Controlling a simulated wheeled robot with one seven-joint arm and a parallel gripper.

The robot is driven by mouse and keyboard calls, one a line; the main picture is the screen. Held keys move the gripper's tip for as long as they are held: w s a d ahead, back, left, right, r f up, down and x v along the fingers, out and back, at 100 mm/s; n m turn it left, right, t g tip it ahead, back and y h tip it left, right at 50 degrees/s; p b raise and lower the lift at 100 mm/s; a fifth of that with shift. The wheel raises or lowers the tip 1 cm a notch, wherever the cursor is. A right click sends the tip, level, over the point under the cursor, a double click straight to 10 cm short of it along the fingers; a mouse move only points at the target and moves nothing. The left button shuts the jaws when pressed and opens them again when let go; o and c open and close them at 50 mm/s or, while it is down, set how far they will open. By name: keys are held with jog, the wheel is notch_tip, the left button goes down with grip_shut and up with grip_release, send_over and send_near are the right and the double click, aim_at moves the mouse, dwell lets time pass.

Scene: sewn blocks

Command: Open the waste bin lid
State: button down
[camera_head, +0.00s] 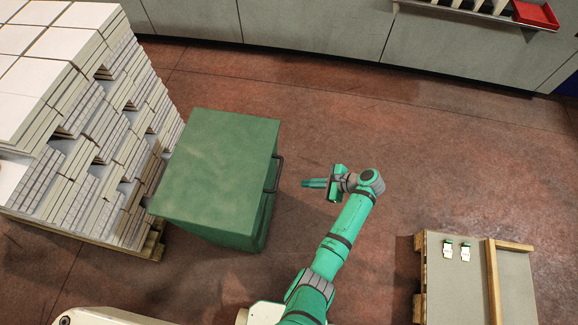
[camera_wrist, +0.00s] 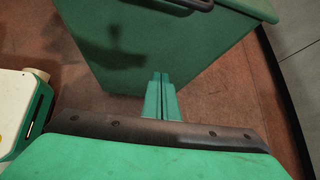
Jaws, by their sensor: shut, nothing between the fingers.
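The green waste bin (camera_head: 215,170) stands on the floor left of the middle in the head view, with its flat lid (camera_head: 220,150) down. A dark handle (camera_head: 276,174) sticks out from the lid's right edge. My gripper (camera_head: 305,183) is just right of the handle, apart from it, pointing left towards the bin. Its fingers are together and empty. In the wrist view, my shut fingers (camera_wrist: 161,80) point at the bin's green side (camera_wrist: 150,45). The handle (camera_wrist: 185,5) shows at the top edge there, above the fingertips and partly cut off.
A low pallet with a grey board (camera_head: 465,285) lies at the lower right. Grey wall panels (camera_head: 300,25) and a shelf with a red tray (camera_head: 535,14) are at the back. The floor (camera_head: 400,130) right of the bin is clear.

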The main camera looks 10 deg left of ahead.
notch_tip(320, 180, up, 6)
jog(key=w+d+g+y, duration=0.1)
jog(key=w+y, duration=0.1)
jog(key=w, duration=0.1)
jog(key=s+x, duration=0.1)
jog(key=x, duration=0.9)
jog(key=shift+w+a+r, duration=0.15)
jog(key=shift+r, duration=0.9)
jog(key=shift+w+a+r, duration=0.1)
jog(key=shift+r, duration=1)
